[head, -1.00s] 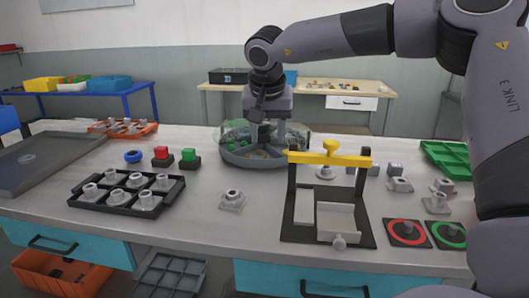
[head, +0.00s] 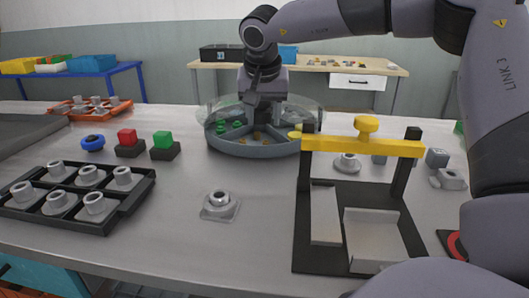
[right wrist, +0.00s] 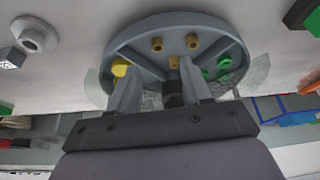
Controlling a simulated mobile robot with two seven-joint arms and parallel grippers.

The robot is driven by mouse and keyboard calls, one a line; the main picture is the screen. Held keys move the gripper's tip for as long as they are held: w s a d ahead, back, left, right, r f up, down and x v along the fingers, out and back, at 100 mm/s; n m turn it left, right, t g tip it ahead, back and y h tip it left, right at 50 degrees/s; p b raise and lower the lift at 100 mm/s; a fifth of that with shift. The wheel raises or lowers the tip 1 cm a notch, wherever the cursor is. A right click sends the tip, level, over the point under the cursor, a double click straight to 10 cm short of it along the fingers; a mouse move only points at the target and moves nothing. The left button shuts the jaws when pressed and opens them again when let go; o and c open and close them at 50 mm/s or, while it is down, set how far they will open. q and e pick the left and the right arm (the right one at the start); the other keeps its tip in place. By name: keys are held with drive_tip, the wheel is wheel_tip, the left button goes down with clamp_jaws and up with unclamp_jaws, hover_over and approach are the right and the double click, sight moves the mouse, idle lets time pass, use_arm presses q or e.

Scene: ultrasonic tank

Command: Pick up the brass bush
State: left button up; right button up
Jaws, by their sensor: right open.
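Several small brass bushes stand in one section of a round grey divided tank, two of them on the far side in the right wrist view, a left one (right wrist: 157,43) and a right one (right wrist: 191,41). A third brass piece (right wrist: 173,62) is nearer, between my fingers. In the head view the tank (head: 262,149) is at the back centre, with brass bits (head: 256,135) showing small. My right gripper (right wrist: 163,86) points into the tank, open, fingers apart with nothing clearly held. In the head view the gripper (head: 262,118) partly hides the tank's contents. My left gripper is out of view.
Other tank sections hold a yellow piece (right wrist: 120,67) and green pieces (right wrist: 224,61). A clear rim (head: 310,112) surrounds the tank. A black stand with a yellow bar (head: 375,146) is close at right. A black tray (head: 120,206) of grey parts lies left.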

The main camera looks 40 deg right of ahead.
sight(266, 141)
drive_tip(key=shift+x, duration=0.75)
drive_tip(key=x, duration=0.6)
drive_tip(key=shift+d+f+b, duration=0.1)
drive_tip(key=shift+d+b, duration=0.2)
drive_tip(key=shift+b, duration=0.05)
clamp_jaws()
